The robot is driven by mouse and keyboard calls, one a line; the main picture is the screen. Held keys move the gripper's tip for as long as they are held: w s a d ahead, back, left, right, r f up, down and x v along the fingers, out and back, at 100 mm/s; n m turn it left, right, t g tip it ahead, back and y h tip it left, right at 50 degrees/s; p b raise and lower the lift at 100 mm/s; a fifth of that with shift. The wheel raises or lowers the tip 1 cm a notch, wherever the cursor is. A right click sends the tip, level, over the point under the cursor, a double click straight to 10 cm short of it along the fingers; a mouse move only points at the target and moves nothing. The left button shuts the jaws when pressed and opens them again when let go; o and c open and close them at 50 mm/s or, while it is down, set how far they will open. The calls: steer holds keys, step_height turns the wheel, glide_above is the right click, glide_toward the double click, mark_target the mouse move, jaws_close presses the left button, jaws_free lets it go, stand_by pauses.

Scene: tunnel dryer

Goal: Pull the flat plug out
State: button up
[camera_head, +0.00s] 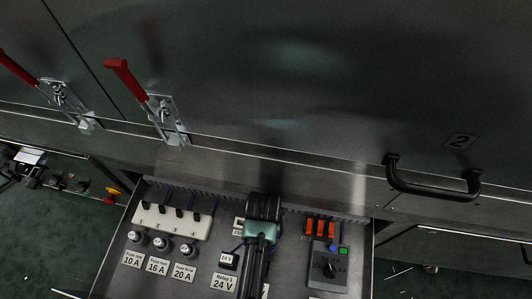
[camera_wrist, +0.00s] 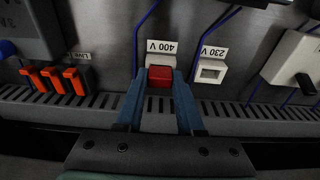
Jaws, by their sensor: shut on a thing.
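A red plug (camera_wrist: 160,77) sits at the white socket labelled 400 V (camera_wrist: 161,59) in the wrist view. My gripper (camera_wrist: 161,85) has its two blue fingers on either side of the plug and is shut on it. I cannot tell how deep the plug sits in the socket. An empty-looking white socket labelled 230 V (camera_wrist: 211,71) is right beside it. In the head view my gripper (camera_head: 262,228) reaches over the panel and hides the plug and the 400 V socket.
Orange switches (camera_wrist: 55,80) are left of the plug in the wrist view, a white switch box (camera_wrist: 294,62) right. Blue wires run between the parts. In the head view fuses (camera_head: 161,244), a dark rotary-knob box (camera_head: 329,268) and a door handle (camera_head: 432,187) surround my arm.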

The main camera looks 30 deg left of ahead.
jaws_close()
steer(key=shift+r+p, duration=0.75)
steer(key=shift+p, duration=0.3)
stand_by(0.8)
steer(key=shift+r+p, duration=0.6)
steer(key=shift+p, duration=0.15)
step_height(320, 180, up, 5)
steer(key=p, duration=0.5)
steer(key=shift+f, duration=0.1)
stand_by(0.6)
